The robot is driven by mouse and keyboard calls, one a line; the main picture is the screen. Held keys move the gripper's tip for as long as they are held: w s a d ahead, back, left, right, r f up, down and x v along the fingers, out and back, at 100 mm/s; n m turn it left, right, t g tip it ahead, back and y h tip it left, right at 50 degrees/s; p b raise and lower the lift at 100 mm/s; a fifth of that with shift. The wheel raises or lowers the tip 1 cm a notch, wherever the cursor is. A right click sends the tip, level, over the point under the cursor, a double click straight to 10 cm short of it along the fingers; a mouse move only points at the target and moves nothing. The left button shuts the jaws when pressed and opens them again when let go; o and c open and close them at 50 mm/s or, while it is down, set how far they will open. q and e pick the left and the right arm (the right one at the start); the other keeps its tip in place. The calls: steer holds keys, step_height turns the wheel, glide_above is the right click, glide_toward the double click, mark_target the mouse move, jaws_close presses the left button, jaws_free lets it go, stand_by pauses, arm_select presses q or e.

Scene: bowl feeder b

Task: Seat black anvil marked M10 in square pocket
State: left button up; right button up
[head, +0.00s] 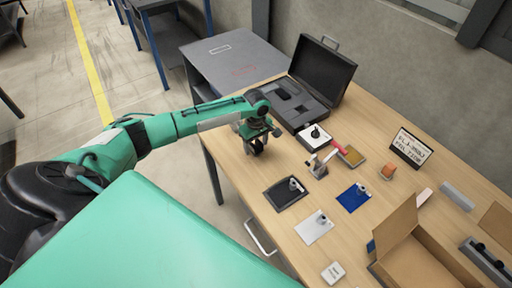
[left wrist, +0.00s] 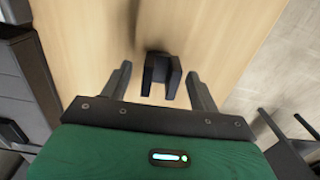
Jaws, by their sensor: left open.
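A black U-shaped block (left wrist: 161,76), which looks like the anvil, sits over the wooden table in the left wrist view. No M10 marking is legible. My left gripper (left wrist: 158,72) is open, with one finger on each side of the block and a visible gap to each. In the head view my left gripper (head: 257,148) is low over the table's left end, and the block cannot be told apart from the dark fingers. An open black case (head: 318,78) with grey foam cutouts lies just beyond it. I cannot tell which recess is the square pocket. My right gripper is not in view.
Right of the gripper stand a white block with a black knob (head: 315,138), a small metal fixture with a red handle (head: 320,165), and black (head: 274,197), white (head: 305,234) and blue (head: 347,202) mats. An open cardboard box (head: 403,250) stands at lower right.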

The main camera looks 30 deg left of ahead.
arm_select(q)
steer(key=c, duration=1.2)
steer(key=shift+c, duration=0.6)
steer(key=shift+r, duration=0.15)
